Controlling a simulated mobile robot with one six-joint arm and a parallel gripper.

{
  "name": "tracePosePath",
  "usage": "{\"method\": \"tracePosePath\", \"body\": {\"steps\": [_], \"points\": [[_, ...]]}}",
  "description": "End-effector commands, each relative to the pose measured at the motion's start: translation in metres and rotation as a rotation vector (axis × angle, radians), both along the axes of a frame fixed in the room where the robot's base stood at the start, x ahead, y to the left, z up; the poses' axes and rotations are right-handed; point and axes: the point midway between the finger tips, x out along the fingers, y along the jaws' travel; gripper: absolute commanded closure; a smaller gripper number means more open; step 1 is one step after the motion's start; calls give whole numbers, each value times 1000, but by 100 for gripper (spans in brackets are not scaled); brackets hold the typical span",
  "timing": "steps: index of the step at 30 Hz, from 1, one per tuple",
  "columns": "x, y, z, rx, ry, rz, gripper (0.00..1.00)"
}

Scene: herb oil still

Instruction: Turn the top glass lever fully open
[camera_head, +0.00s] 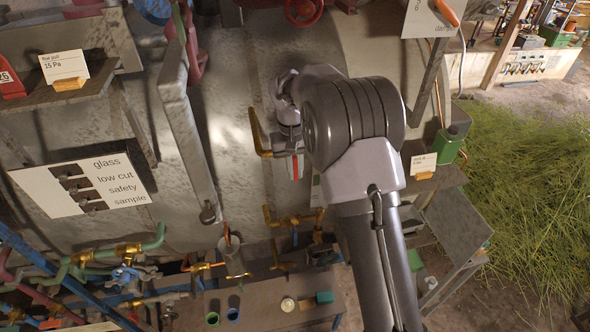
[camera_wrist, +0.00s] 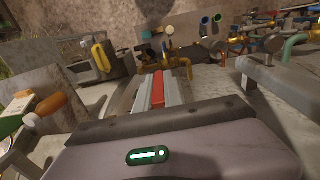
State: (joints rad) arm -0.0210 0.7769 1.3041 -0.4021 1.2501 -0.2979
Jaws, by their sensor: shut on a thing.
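My gripper (camera_head: 294,163) points down in front of the big metal tank. In the wrist view its two grey fingers (camera_wrist: 158,92) are shut around a narrow red strip, which looks like the grip of the top glass lever (camera_wrist: 157,87). The red also shows as a small sliver in the head view (camera_head: 295,171). The lever's pivot is hidden, so I cannot tell its exact angle. A bent brass piece (camera_head: 257,134) stands just left of my gripper; whether it joins the lever is unclear.
The tank (camera_head: 240,70) fills the back. A slanted grey bar (camera_head: 184,125) hangs left of my gripper. Brass pipework (camera_head: 290,218) lies below, above a bench (camera_head: 262,300) with small cups.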

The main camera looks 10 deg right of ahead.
Motion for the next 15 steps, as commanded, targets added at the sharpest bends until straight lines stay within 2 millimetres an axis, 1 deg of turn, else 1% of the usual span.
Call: {"method": "tracePosePath", "body": {"steps": [5,15], "points": [[1,0,0,-105,-1,3,100],[1,-2,1,-419,-3,5,100]]}}
